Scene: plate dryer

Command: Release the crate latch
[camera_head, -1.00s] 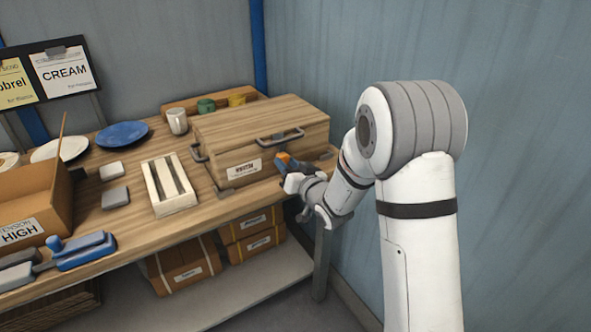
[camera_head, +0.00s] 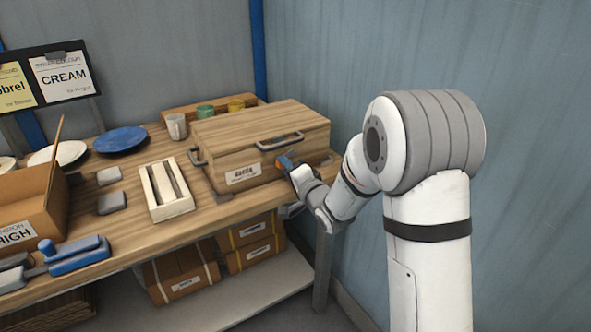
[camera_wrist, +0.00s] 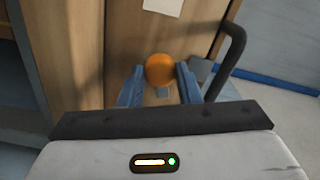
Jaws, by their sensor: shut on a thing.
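The wooden crate (camera_head: 262,122) stands closed on the workbench, with a white label (camera_head: 242,174) on its front. An orange round latch knob (camera_wrist: 160,70) sits on the crate's wooden face in the wrist view. My gripper (camera_head: 284,163) is at the right part of the crate's front, below the grey handle (camera_head: 280,141). In the wrist view its two blue fingers stand on either side of the knob and are shut on it. The latch parts behind the knob are mostly hidden.
The grey handle (camera_wrist: 230,60) stands out close to the right finger in the wrist view. A slotted pale tray (camera_head: 165,188), a mug (camera_head: 176,126) and a blue plate (camera_head: 120,139) lie left of the crate. Cardboard boxes (camera_head: 180,273) sit on the shelf below.

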